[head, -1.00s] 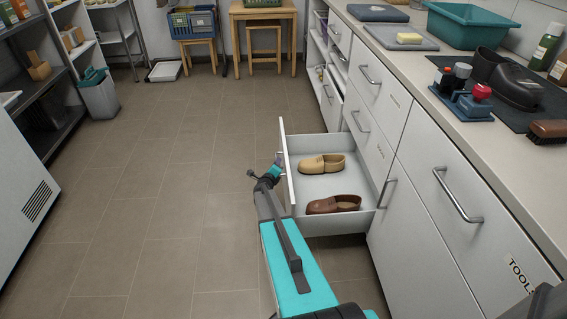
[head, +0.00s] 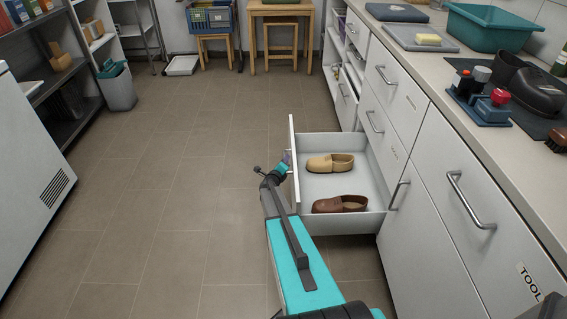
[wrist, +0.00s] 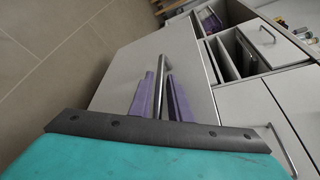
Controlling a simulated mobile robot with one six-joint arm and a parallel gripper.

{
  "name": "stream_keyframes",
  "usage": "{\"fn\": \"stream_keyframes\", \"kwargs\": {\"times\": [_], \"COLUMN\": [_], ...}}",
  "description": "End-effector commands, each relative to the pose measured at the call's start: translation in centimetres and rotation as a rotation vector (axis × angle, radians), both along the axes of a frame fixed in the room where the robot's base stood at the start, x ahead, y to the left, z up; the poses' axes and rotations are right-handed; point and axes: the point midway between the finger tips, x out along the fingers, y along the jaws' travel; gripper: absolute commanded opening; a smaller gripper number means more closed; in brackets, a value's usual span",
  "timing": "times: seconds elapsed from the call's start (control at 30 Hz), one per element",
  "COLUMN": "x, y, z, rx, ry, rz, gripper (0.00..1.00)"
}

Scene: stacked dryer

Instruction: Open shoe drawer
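The shoe drawer (head: 370,160) is pulled out from the low part of the white cabinet row. A tan shoe (head: 330,163) and a brown shoe (head: 340,204) lie inside it. In the head view, my gripper (head: 286,160) is at the outer side of the drawer front, mostly seen from behind. In the wrist view, the purple fingers of my gripper (wrist: 160,77) are on either side of the metal bar handle (wrist: 162,64) and look closed on it. The drawer front (wrist: 120,75) fills the middle of that view.
Closed drawers and doors with bar handles (head: 470,205) line the right under a counter (head: 450,100). A white appliance (head: 35,180) and shelves stand at left. The tiled floor (head: 170,190) between is clear, with a bin (head: 117,90) and stools farther back.

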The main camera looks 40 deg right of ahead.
Motion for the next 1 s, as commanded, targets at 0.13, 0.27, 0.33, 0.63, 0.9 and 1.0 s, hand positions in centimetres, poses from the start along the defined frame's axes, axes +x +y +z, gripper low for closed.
{"fn": "stream_keyframes", "kwargs": {"times": [0.13, 0.27, 0.33, 0.63, 0.9, 1.0], "x": [-0.1, -0.5, -0.8, -2.4, -3.9, -4.4], "y": [0.2, 0.8, 1.2, 3.8, 6.2, 7.1], "z": [0.1, 0.3, 0.4, 1.1, 1.7, 2.0], "rx": [0.0, 0.0, 0.0, 0.001, 0.001, 0.001], "ry": [0.0, 0.0, 0.0, 0.0, 0.0, -0.001], "rz": [0.0, 0.0, 0.0, 0.001, 0.0, 0.0], "gripper": [0.17, 0.17, 0.17, 0.17, 0.17, 0.17]}}
